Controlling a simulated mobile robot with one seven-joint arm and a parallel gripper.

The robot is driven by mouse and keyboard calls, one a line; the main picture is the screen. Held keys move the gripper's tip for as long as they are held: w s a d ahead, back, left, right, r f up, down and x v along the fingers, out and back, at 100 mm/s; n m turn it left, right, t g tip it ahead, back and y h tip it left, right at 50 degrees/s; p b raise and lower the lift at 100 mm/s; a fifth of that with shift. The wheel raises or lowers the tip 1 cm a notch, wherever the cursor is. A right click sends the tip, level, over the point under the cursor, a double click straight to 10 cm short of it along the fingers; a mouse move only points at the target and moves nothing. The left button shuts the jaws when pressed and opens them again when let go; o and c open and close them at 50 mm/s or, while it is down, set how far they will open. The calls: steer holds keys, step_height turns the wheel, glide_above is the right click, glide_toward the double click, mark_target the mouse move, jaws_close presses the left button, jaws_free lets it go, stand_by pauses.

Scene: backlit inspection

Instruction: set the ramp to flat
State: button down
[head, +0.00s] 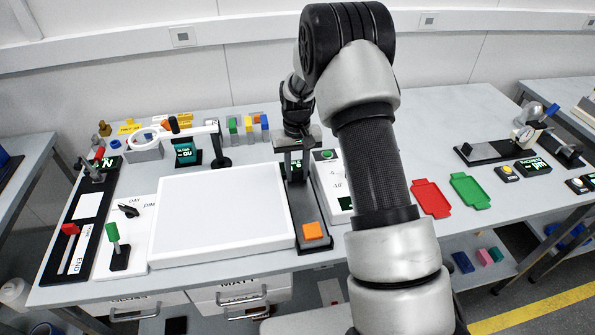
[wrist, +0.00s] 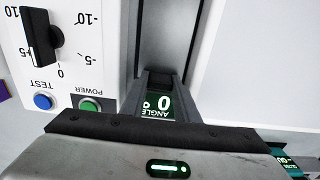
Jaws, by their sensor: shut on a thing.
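The ramp (head: 303,205) is a long dark grey track on the bench and looks level. It also shows in the wrist view (wrist: 166,40), running away from my gripper. An orange block (head: 312,231) sits at its near end. My gripper (head: 293,165) is down at the ramp's far end. In the wrist view my gripper (wrist: 160,78) is shut on what looks like the ramp's end; the contact is partly hidden. A small angle display (wrist: 158,105) shows between the fingers and reads 0°. The control panel (wrist: 85,70) has a black knob (wrist: 38,35) on a scale from -10 to 10.
A large white light panel (head: 222,215) lies close left of the ramp. Red (head: 431,198) and green (head: 469,190) trays lie to the right. A magnifier (head: 143,136) and coloured blocks (head: 249,129) stand behind. The bench right of the green tray has free room.

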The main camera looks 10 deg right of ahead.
steer(key=shift+w+r, duration=0.1)
steer(key=shift+w, duration=0.2)
steer(key=c, duration=1.4)
jaws_free()
steer(key=shift+w, duration=0.1)
steer(key=shift+o, duration=0.2)
step_height(320, 180, up, 17)
steer(key=shift+r, duration=0.1)
